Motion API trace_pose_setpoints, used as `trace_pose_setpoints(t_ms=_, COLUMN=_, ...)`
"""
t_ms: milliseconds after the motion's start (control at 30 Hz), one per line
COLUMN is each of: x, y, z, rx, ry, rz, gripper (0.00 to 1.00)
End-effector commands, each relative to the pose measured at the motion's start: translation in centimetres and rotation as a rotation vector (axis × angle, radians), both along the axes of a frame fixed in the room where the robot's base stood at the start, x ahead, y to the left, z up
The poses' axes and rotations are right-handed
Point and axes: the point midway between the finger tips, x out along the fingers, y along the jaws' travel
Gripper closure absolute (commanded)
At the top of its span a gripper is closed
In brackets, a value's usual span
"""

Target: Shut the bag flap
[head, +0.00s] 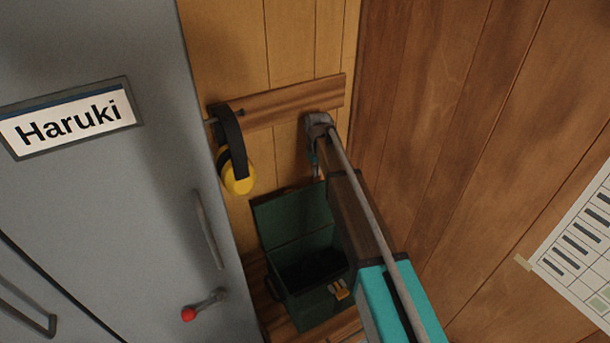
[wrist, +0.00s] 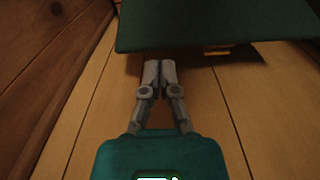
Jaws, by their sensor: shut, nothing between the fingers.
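The dark green bag (head: 312,306) stands on the floor in the corner, with its dark inside showing. Its flap (head: 290,220) is open and stands up at the back, near the plank wall. A yellow clasp (head: 341,290) is on the bag's front. My gripper (head: 317,175) is at the top of the flap, partly hidden by my arm. In the wrist view, my gripper (wrist: 160,66) is shut and empty, its fingertips close to the edge of the green flap (wrist: 215,25). I cannot tell whether they touch it.
A grey locker (head: 120,190) labelled Haruki, with a red-knobbed handle (head: 205,304), stands left. Yellow ear defenders (head: 236,160) hang from a wooden rail (head: 285,104). A wood wall (head: 470,130) with a paper chart (head: 580,255) bounds the right.

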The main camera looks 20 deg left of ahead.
Motion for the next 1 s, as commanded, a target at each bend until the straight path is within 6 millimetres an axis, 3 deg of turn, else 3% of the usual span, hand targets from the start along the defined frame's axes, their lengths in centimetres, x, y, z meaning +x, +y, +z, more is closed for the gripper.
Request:
trace_pose_setpoints(t_ms=33, x=0.4, y=1.7, z=1.1, rx=0.0, ry=0.0, rz=0.021, gripper=1.0)
trace_pose_setpoints(t_ms=100, x=0.4, y=3.0, z=1.5, rx=0.0, ry=-0.001, rz=0.041, gripper=1.0)
trace_pose_setpoints(t_ms=233, x=0.3, y=4.2, z=1.8, rx=0.001, ry=-0.002, rz=0.059, gripper=1.0)
trace_pose_setpoints(t_ms=733, x=0.3, y=4.2, z=1.5, rx=0.001, ry=-0.002, rz=0.059, gripper=1.0)
trace_pose_setpoints(t_ms=1000, x=0.3, y=4.1, z=0.3, rx=0.001, ry=-0.002, rz=0.059, gripper=1.0)
